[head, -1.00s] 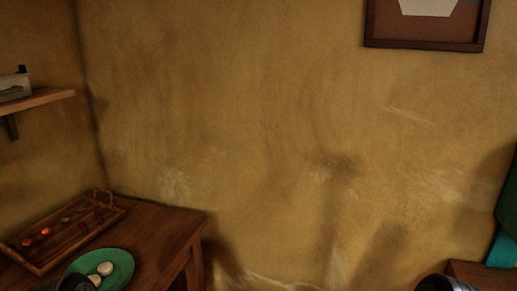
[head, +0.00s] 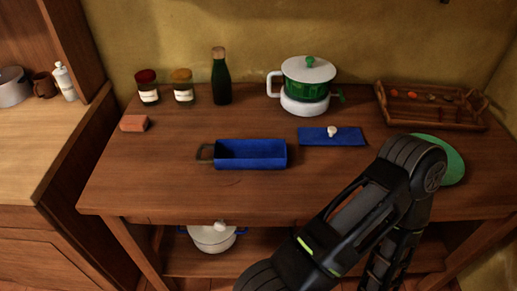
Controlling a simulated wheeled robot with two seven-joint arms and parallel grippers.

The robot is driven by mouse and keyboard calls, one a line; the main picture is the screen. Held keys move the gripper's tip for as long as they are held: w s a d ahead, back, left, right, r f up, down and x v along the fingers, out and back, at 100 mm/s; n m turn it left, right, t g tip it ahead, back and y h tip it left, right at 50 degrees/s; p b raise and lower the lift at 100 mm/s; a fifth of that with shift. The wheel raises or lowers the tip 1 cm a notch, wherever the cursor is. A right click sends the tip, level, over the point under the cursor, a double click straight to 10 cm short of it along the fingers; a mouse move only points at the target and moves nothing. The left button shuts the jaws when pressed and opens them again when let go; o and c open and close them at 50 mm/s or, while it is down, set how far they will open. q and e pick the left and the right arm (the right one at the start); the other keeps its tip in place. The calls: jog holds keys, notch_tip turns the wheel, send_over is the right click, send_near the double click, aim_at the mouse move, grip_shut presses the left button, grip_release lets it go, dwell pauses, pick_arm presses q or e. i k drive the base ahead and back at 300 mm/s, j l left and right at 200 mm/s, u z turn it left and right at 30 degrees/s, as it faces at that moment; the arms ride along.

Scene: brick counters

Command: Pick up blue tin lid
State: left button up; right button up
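The blue tin lid (head: 316,138) lies flat on the wooden table (head: 180,193), right of the middle, with a small white knob on top. A blue open tin (head: 252,161) with a dark handle on its left end stands just left of and in front of the lid, apart from it. One of my black arms rises from the bottom of the head view and bends right of the lid, its elbow near a green plate. I see no gripper fingers in the view. The lid is uncovered and nothing holds it.
A white and green pot (head: 306,84) stands behind the lid. A green bottle (head: 221,80), two jars and a pinkish brick (head: 134,123) stand left. A wooden tray (head: 430,117) and the partly hidden green plate (head: 453,162) are right. A white pot (head: 211,240) sits below.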

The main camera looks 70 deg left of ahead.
aim_at(331, 135)
jog(key=u, duration=2.65)
